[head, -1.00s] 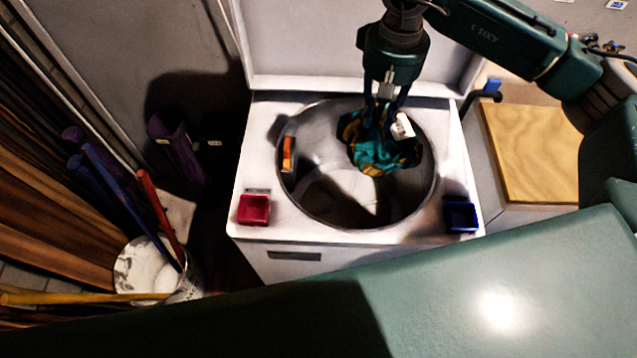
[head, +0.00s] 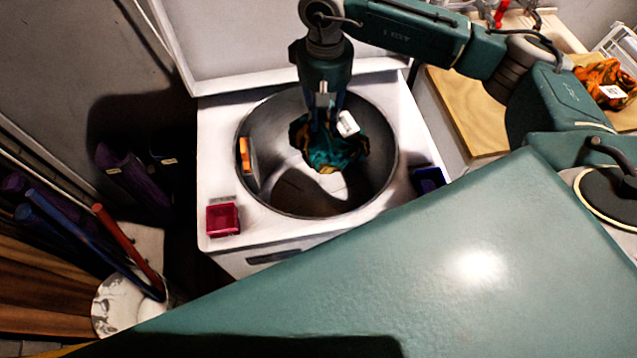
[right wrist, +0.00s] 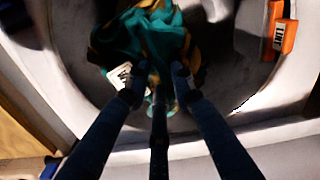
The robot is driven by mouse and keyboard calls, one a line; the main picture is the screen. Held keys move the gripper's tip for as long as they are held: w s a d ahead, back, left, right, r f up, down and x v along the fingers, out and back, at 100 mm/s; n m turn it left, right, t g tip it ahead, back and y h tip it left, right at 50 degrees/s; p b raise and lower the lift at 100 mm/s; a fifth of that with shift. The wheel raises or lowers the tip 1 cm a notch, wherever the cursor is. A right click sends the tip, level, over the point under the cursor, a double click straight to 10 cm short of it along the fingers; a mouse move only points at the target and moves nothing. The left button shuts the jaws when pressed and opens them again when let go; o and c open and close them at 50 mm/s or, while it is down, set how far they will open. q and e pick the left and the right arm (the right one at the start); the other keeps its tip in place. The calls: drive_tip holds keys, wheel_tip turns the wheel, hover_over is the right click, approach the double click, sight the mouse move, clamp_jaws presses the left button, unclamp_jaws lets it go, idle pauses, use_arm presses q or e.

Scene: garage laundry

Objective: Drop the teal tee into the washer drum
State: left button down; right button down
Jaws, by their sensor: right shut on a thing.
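The teal tee (head: 335,152) is a crumpled teal cloth with mustard patches and a white tag. It hangs in the mouth of the washer drum (head: 290,203), a round grey opening in a white top-loading washer. My right gripper (head: 324,122) comes down from above and is shut on the tee. In the right wrist view the tee (right wrist: 150,45) spreads beyond the fingers (right wrist: 160,85), with drum wall around it. I cannot tell whether the cloth touches the drum. My left gripper is not in view.
An orange labelled item (head: 245,155) is on the drum's left inner wall. The raised lid (head: 280,45) stands behind. An orange patterned cloth (head: 604,80) lies at right.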

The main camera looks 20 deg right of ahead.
drive_tip(key=c, duration=1.4)
unclamp_jaws()
drive_tip(key=shift+r, duration=0.2)
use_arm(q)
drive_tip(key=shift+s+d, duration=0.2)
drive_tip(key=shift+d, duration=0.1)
use_arm(e)
wheel_tip(320, 180, up, 12)
drive_tip(key=shift+f, duration=0.15)
